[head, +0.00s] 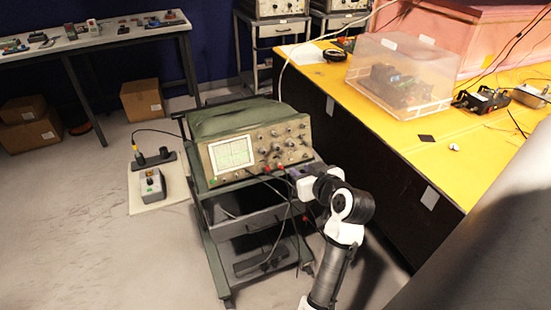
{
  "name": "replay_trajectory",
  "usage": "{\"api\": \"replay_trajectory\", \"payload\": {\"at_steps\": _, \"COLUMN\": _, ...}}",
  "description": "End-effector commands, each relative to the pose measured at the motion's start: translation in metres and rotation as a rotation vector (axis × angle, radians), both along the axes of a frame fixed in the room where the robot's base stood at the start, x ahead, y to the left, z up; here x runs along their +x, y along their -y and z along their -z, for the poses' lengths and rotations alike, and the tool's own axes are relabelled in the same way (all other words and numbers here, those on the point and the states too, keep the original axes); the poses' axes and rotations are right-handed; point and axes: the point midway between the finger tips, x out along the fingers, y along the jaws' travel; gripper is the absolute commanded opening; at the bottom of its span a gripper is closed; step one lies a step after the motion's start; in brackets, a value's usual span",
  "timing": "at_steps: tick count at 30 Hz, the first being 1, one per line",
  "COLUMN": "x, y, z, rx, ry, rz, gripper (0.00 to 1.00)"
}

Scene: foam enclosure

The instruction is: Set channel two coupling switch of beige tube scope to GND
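The beige tube scope (207,160) with a green top cover stands on a green wheeled cart (210,240). Its lit screen is at the left of the front panel, with several knobs to the right. Red connectors and dark leads sit along the panel's lower edge. My gripper (290,172) is at the lower right of the front panel, close to it; I cannot tell whether it touches. Its fingers are too small and dark to read as open or shut. The channel two coupling switch cannot be made out at this size.
A yellow-topped bench (400,140) with a clear plastic box (405,75) stands close on the right. Dark cables hang in front of the cart's drawer. A small board with a grey box (152,184) is left of the cart. Open floor (80,230) lies to the left.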

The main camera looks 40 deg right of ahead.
Motion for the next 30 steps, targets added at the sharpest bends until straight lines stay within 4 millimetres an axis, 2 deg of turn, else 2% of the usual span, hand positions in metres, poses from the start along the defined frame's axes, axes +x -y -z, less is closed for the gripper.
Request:
{"api": "replay_trajectory", "payload": {"at_steps": 12, "x": 0.076, "y": 0.017, "z": 0.029, "rx": 0.001, "ry": -0.002, "rz": -0.003, "gripper": 0.29}}
{"api": "replay_trajectory", "payload": {"at_steps": 18, "x": 0.105, "y": 0.023, "z": 0.042, "rx": -0.002, "ry": 0.000, "rz": -0.003, "gripper": 0.29}}
{"api": "replay_trajectory", "payload": {"at_steps": 24, "x": 0.117, "y": 0.027, "z": 0.048, "rx": -0.003, "ry": -0.001, "rz": -0.001, "gripper": 0.29}}
{"api": "replay_trajectory", "payload": {"at_steps": 30, "x": 0.118, "y": 0.027, "z": 0.049, "rx": -0.003, "ry": 0.000, "rz": -0.001, "gripper": 0.29}}
